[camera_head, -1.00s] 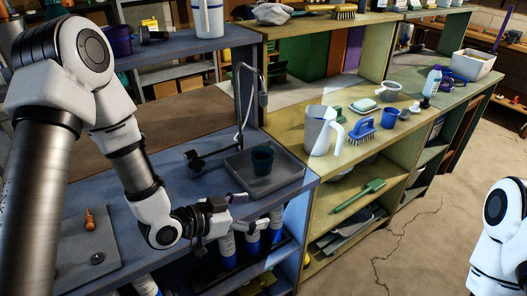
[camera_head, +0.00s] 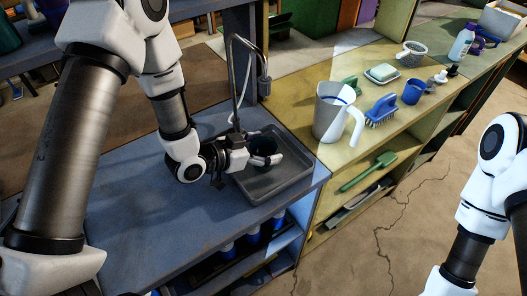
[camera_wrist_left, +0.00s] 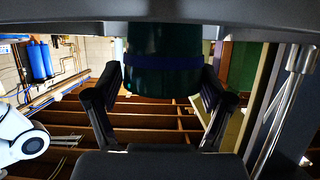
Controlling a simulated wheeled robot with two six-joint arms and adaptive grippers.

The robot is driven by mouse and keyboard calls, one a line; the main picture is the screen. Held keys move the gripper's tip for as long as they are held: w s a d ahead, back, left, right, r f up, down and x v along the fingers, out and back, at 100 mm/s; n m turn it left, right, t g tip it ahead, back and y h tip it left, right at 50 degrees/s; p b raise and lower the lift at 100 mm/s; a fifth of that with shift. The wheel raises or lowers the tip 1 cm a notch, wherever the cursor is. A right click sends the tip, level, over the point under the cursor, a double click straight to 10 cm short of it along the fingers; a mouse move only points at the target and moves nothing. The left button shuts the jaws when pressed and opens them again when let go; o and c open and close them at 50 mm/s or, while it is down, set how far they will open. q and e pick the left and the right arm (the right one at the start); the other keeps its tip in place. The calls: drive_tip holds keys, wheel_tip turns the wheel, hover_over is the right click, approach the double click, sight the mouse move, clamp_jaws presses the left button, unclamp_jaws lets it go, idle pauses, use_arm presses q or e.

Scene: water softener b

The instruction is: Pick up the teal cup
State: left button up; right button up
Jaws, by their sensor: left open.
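The teal cup (camera_head: 262,143) stands in the grey tray (camera_head: 300,185) on the blue bench and is partly hidden behind my left gripper (camera_head: 268,160). The gripper's fingers are at the cup. In the left wrist view, the dark teal cup (camera_wrist_left: 162,65) with a blue band shows between the two spread fingers of the left gripper (camera_wrist_left: 160,88). The fingers are open, one on each side of the cup. I cannot tell whether they touch it. My right arm shows at the right edge, but its gripper is out of view.
A thin tap (camera_head: 236,85) rises close behind my left gripper. A white-grey pitcher (camera_head: 330,115), a blue brush (camera_head: 382,110), a blue cup (camera_head: 414,91) and a soap dish (camera_head: 383,74) stand on the yellow bench to the right. The blue bench front is clear.

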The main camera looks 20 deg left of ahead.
use_arm(q)
drive_tip(key=x, duration=0.2)
drive_tip(key=shift+w+f, duration=0.25)
drive_tip(key=shift+w, duration=0.15)
drive_tip(key=shift+s, duration=0.15)
drive_tip(key=shift+s+r, duration=0.1)
drive_tip(key=c, duration=1.2)
